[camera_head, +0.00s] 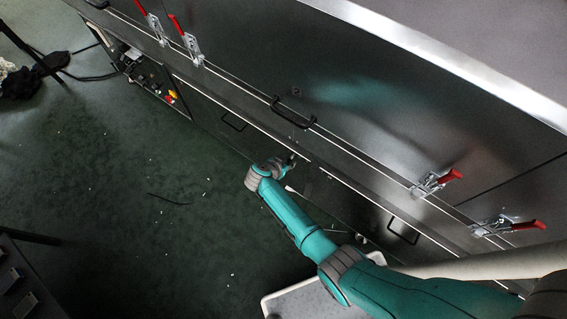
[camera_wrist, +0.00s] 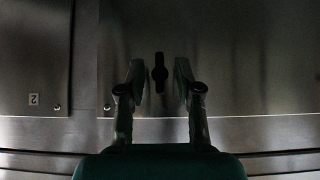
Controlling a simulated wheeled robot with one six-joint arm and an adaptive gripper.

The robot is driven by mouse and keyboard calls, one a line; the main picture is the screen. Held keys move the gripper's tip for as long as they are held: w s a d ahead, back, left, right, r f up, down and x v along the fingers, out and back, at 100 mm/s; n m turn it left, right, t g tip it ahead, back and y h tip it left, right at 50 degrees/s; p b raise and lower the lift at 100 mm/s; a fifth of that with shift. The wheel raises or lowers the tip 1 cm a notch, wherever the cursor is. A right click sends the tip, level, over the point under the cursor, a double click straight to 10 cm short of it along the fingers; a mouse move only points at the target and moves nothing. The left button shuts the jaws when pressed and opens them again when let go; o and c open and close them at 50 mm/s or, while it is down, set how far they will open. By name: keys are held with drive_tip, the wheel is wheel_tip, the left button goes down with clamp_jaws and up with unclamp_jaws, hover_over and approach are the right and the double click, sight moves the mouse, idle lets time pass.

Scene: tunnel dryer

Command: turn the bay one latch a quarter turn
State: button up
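A dark latch (camera_wrist: 160,73) with a round middle and a narrow upright bar sits on a metal panel in the wrist view. My gripper (camera_wrist: 159,68) is open, with one finger to the left of the latch and one to the right. Gaps show on both sides, and I cannot tell how far the fingertips are from the panel. In the head view my gripper (camera_head: 288,163) is at the lower side face of the dryer, and the latch cannot be made out there. No number shows on the latch's own panel.
A panel on the left in the wrist view carries a small label "2" (camera_wrist: 33,99), upside down. In the head view, red-handled clamps (camera_head: 437,181) and a black handle (camera_head: 292,112) line the dryer's edge. The green floor (camera_head: 130,200) at left is mostly clear.

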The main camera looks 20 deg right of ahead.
drive_tip(key=v, duration=1.1)
drive_tip(key=shift+a+r, duration=0.15)
drive_tip(key=shift+r, duration=0.15)
drive_tip(key=shift+s, duration=0.1)
